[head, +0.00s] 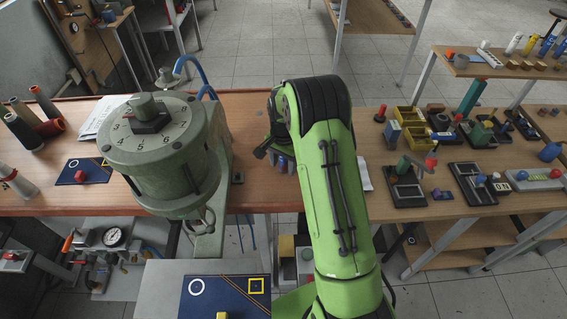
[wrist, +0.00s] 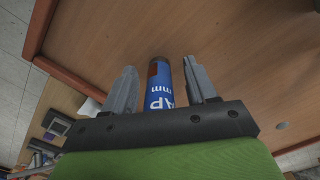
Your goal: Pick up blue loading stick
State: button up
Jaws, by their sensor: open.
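In the wrist view a blue cylinder with white lettering and a dark end with a brownish-red patch (wrist: 160,95) lies between the two grey fingers of my gripper (wrist: 158,72); it looks like the blue loading stick. The fingers stand apart on either side of it, with a visible gap on each side. Its lower part is hidden behind the gripper's dark bar. In the head view my gripper (head: 281,164) is over the wooden bench (head: 255,190), partly hidden by my green arm. The stick cannot be made out clearly there.
A large grey-green dial machine (head: 158,150) stands just left of my gripper. A blue mat (head: 225,298) lies in front. Yellow bins (head: 408,118) and several small fixtures stand on the bench at right. Dark spools (head: 24,134) are at far left.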

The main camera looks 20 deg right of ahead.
jog(key=shift+c, duration=0.5)
grip_shut()
jog(key=shift+r, duration=0.1)
notch_tip(320, 180, up, 10)
jog(key=shift+p, duration=0.55)
jog(key=c, duration=0.6)
grip_release()
jog(key=c, duration=0.3)
jog(key=shift+c, duration=0.2)
